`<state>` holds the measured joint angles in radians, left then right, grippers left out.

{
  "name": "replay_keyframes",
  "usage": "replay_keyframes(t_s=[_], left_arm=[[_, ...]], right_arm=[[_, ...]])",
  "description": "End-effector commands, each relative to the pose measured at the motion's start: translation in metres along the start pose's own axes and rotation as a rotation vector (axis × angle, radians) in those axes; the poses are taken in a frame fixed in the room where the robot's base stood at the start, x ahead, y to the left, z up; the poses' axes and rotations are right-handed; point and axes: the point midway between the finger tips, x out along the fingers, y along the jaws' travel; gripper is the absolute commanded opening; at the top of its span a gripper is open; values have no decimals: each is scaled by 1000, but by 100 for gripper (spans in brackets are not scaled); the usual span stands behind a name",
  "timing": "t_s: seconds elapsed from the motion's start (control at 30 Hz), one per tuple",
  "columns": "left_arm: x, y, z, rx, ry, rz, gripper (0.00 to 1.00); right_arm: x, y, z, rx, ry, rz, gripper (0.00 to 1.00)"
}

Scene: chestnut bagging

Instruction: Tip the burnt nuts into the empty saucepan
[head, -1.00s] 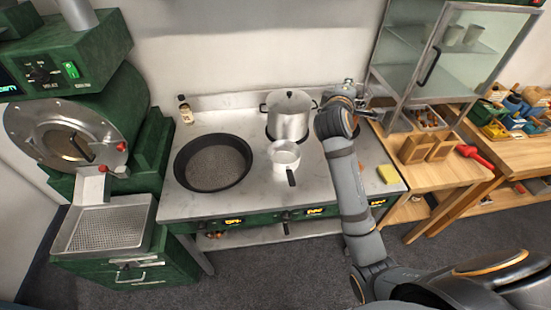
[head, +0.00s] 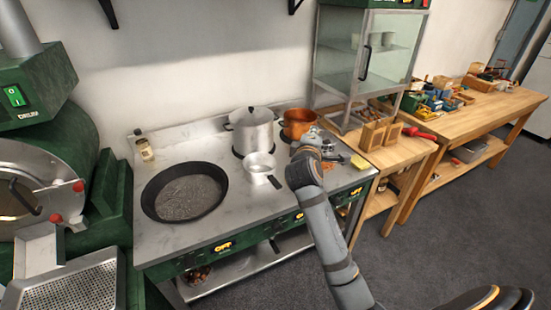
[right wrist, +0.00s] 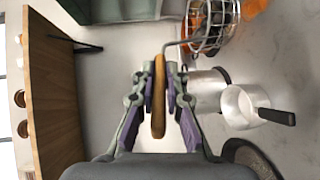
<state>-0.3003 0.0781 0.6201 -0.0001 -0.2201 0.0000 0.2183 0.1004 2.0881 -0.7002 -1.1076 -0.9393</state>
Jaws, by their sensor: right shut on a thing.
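The empty-looking saucepan (head: 258,165) is small and silver with a dark handle. It stands mid-stove in the head view and shows at the right of the right wrist view (right wrist: 240,105). My right gripper (right wrist: 160,92) is shut on the wooden handle (right wrist: 158,115) of a wire basket (right wrist: 212,28). Brown lumps (right wrist: 196,18) show in the basket; I cannot tell whether they are burnt nuts. In the head view my right gripper (head: 312,148) is right of the saucepan, largely hidden by its own wrist. My left gripper is out of view.
A lidded steel pot (head: 250,132) stands behind the saucepan, and a copper pot (head: 298,124) is to its right. A wide black pan (head: 185,192) is on the left. A yellow sponge (head: 360,162) lies at the right. A glass cabinet (head: 365,60) stands behind it.

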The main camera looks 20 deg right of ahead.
Motion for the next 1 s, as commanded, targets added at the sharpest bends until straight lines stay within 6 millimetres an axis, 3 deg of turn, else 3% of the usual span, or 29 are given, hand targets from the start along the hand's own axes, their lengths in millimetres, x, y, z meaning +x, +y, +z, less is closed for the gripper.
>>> replay_keyframes(t_s=[0.03,0.2,0.37,0.67,1.0], left_arm=[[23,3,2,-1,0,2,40],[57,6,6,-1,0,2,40],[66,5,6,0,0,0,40],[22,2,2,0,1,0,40],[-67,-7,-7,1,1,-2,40]], right_arm=[[3,-21,1,0,1,3,0],[8,-55,2,1,1,4,0],[10,-66,2,0,5,4,0],[23,-52,-32,-22,133,-2,0],[38,-48,-94,-61,409,-11,0]])
